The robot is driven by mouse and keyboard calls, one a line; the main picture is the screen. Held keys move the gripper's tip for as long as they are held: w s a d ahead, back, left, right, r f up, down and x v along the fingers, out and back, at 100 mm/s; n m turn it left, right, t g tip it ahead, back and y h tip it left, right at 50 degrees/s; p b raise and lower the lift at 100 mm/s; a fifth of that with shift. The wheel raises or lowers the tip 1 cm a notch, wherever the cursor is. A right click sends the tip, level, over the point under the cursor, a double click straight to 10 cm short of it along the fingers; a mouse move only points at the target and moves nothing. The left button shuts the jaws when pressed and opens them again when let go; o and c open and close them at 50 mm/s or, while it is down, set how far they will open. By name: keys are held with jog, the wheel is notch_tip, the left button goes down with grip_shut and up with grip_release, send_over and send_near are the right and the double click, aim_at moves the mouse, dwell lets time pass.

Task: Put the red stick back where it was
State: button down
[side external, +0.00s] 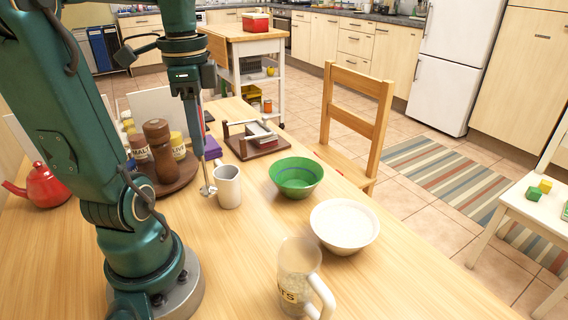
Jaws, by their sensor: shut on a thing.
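My gripper (194,125) points down over the table, left of the white mug. It is shut on a thin stick with a red upper part (201,112). The stick hangs nearly upright, and its paler lower shaft ends in a small rounded metallic tip (208,190). That tip is just left of the white mug (228,187); I cannot tell whether it touches the mug or table. The fingers hide part of the stick.
A green bowl (296,189) and white bowl (330,240) stand right of the mug. A clear jug (297,262) is in front. Bottles and a brown grinder (160,148) crowd a round tray at left. A wooden rack (282,144) is behind.

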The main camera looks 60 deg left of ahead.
jog(key=w+d+f, duration=0.5)
jog(key=d+f, duration=0.2)
jog(key=f, duration=0.2)
jog(key=shift+w+f, duration=0.25)
jog(key=shift+w, duration=0.05)
jog(key=shift+f, duration=0.15)
jog(key=c, duration=0.8)
grip_release()
jog(key=shift+o, duration=0.2)
